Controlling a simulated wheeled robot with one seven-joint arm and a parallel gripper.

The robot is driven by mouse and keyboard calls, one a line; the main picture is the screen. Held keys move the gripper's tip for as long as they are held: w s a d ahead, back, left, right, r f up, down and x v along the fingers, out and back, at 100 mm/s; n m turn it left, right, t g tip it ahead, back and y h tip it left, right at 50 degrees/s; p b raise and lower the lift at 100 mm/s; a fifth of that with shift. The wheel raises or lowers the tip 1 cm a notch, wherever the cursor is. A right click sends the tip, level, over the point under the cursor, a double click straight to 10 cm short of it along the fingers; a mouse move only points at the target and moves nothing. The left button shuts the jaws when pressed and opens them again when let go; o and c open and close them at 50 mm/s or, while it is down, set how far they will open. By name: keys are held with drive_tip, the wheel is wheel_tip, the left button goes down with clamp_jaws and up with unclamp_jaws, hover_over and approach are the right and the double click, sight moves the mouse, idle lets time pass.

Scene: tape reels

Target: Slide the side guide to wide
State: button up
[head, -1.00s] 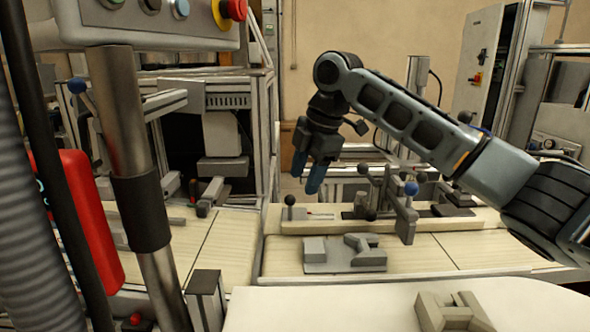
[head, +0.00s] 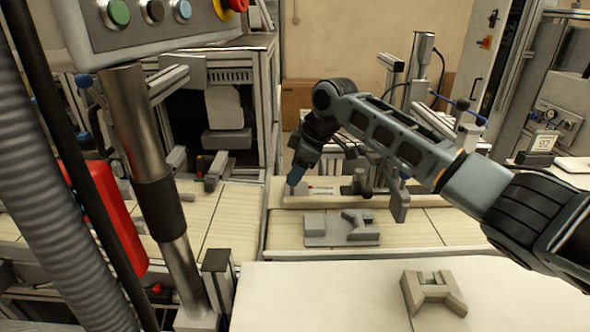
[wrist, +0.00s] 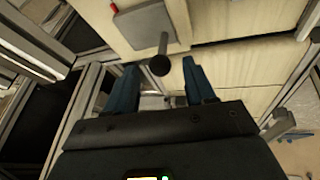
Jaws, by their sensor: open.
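The small grey block of what looks like the side guide (head: 297,190) sits at the left end of a pale rail, beside a printed label (head: 322,190). Its black ball knob is hidden behind my fingers in the head view. In the wrist view a black knob (wrist: 160,65) on a short post rises from a grey plate (wrist: 145,22). My gripper (head: 294,176) is open above the block. In the wrist view my gripper (wrist: 159,75) has its blue fingertips apart on either side of the knob, with a gap on both sides; I cannot tell the height difference.
Right of the label, a black-knobbed part (head: 361,180) and an upright grey bracket (head: 399,202) stand along the rail. A low grey fixture (head: 325,240) lies in front. A grey cradle (head: 433,291) sits on the white table (head: 310,300). A red-buttoned control panel (head: 165,25) hangs at upper left.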

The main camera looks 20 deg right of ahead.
drive_tip(key=shift+x, duration=0.75)
drive_tip(key=shift+c, duration=0.5)
clamp_jaws()
